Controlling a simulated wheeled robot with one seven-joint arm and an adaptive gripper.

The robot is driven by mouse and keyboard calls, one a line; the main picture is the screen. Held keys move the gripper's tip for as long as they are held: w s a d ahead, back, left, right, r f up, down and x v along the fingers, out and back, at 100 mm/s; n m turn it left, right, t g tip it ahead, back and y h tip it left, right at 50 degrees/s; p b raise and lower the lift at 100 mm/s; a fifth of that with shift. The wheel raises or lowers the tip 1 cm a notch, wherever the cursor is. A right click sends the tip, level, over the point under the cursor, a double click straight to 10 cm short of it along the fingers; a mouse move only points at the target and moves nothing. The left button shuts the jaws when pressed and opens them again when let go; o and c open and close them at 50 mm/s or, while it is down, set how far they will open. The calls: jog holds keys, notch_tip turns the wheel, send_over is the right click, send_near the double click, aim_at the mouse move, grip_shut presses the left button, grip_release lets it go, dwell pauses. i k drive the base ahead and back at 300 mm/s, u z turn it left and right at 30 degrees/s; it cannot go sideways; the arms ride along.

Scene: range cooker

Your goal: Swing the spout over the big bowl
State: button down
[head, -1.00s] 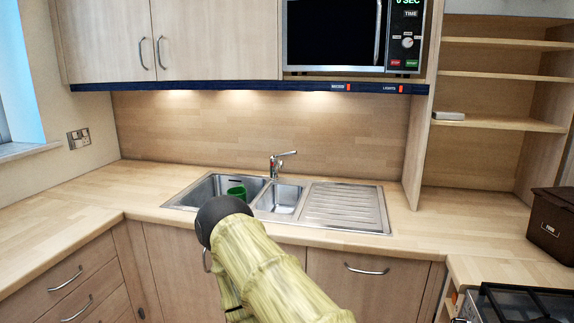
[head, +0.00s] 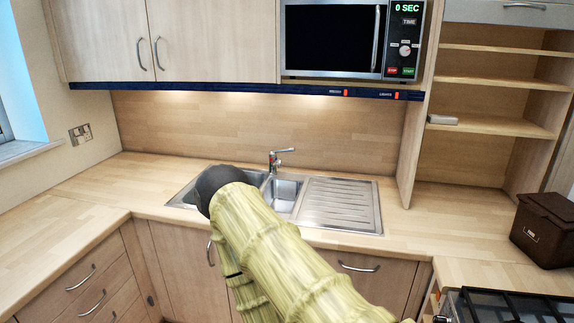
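The tap (head: 273,163) stands behind the sink. Its spout (head: 286,151) points to the right, behind and above the small bowl (head: 285,191). The big bowl (head: 182,195) is the left basin of the sink; my arm covers most of it, and only parts of its edges show. My arm reaches up from the lower right, with its dark rounded joint in front of the big bowl. My gripper cannot be seen.
A ribbed metal drainer (head: 340,205) lies right of the small bowl. The wooden worktop (head: 85,195) is clear to the left. A microwave (head: 335,40) hangs above. A dark brown box (head: 545,228) and a hob (head: 505,305) are at the right.

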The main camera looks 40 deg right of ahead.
aim_at(279, 161)
jog(key=z, duration=1.6)
jog(key=i, duration=1.05)
jog(key=u, duration=1.6)
